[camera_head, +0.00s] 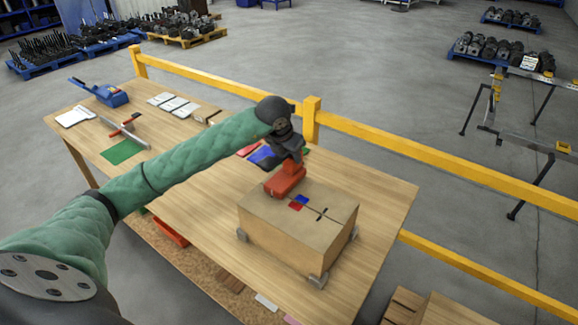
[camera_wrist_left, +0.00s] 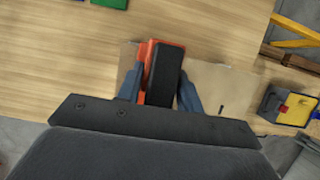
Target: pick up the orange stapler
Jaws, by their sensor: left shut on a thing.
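The orange stapler (camera_head: 286,178) is at the far left edge of the cardboard box in the head view. In the left wrist view the stapler (camera_wrist_left: 160,75) shows an orange body with a black strip on it. My left gripper (camera_wrist_left: 160,90) is shut on it, with one finger on each side. In the head view the left gripper (camera_head: 294,152) comes down on the stapler from above. Whether the stapler touches the box top is hard to tell. My right gripper is in neither view.
The cardboard box (camera_head: 285,235) stands on the wooden table (camera_head: 385,195), with small red and blue pieces on top. A blue tool (camera_head: 105,93), a green sheet (camera_head: 122,151) and white papers lie at the far left. A yellow rail (camera_head: 400,150) runs behind the table.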

